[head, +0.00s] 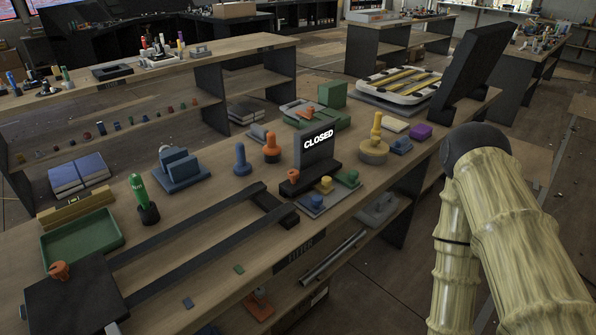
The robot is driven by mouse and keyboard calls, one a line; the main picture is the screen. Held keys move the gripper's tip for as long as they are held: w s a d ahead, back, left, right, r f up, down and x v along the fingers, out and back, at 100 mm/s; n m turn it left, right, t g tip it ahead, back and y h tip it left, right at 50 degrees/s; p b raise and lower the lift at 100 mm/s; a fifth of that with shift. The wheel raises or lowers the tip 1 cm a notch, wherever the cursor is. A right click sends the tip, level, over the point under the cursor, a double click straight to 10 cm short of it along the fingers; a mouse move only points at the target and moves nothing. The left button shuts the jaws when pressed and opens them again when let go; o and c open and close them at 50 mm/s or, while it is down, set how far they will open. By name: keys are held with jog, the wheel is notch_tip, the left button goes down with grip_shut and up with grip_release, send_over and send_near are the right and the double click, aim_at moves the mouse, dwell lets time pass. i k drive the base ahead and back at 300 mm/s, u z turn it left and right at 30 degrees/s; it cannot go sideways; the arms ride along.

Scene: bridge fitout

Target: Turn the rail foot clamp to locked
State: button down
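Two dark parallel rails (190,233) run along the wooden bench, from a black block (75,297) at the lower left to a dark cross piece (272,204). An orange knob (60,270) stands on the black block. A second small orange knob (293,175) stands on the dark foot of a sign (318,143) reading "CLOSED". I cannot tell which knob belongs to the rail foot clamp, nor whether it is locked. My arm shows at the right, but my gripper is out of view.
A green tray (82,238), a green-handled tool (138,190) in a black holder, and a blue block stand (180,168) lie behind the rails. Blue (240,160) and orange (271,148) pegs stand near the sign. A tall dark panel (475,75) rises at the bench's far end.

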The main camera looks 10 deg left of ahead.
aim_at(293, 174)
jog(key=u, duration=2.2)
jog(key=k, duration=1.1)
jog(key=z, duration=0.65)
jog(key=i, duration=0.5)
